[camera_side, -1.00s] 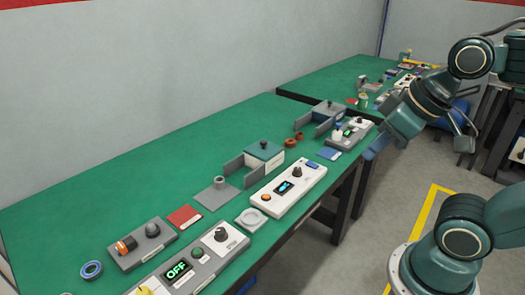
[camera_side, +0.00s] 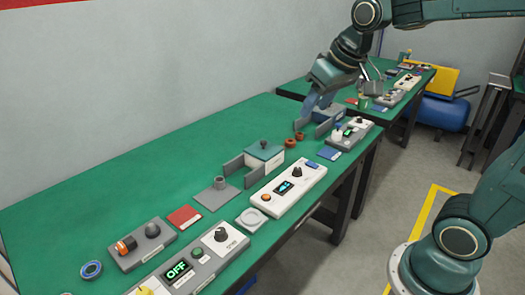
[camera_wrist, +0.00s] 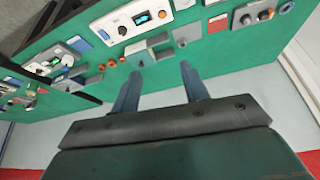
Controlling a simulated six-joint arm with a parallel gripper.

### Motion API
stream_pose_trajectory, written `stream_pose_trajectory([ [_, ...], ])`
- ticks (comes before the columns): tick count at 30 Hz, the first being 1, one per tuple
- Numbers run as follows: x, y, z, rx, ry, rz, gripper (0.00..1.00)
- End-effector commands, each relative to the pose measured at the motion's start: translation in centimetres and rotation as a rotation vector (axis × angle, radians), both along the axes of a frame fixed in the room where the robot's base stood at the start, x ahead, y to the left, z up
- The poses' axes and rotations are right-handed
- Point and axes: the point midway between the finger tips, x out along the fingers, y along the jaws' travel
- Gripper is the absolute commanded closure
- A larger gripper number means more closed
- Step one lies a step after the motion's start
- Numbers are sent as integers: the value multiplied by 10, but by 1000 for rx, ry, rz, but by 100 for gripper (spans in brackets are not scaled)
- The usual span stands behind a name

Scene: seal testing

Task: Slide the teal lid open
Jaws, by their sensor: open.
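The teal lid (camera_side: 264,150) has a dark knob on top and sits on a light box, with grey upright walls (camera_side: 234,166) at its left. The lid is small in the wrist view (camera_wrist: 140,58), where its teal nearly blends with the green table. My gripper (camera_side: 306,110) is open and empty. It is above the table, right of and behind the lid, and apart from it. In the wrist view, my two fingers (camera_wrist: 158,72) point toward the box from a distance.
A white control box (camera_side: 288,189) with a display stands in front of the lid. Orange-brown rings (camera_side: 295,139) and a second grey bracket (camera_side: 328,108) lie to the right. A grey plate with a post (camera_side: 217,192) is to the left. The green table behind the lid is clear.

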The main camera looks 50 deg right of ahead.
Motion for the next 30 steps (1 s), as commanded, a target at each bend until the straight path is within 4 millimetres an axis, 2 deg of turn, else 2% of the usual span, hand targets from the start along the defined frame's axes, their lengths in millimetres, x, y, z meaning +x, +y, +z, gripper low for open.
stream_pose_trajectory([
  [3, 31, -13, -5, 2, 12, -30, 55],
  [14, 116, -55, -33, 6, 32, -113, 55],
  [24, 186, -103, -84, 10, 52, -190, 55],
  [30, 215, -129, -116, 12, 59, -227, 55],
])
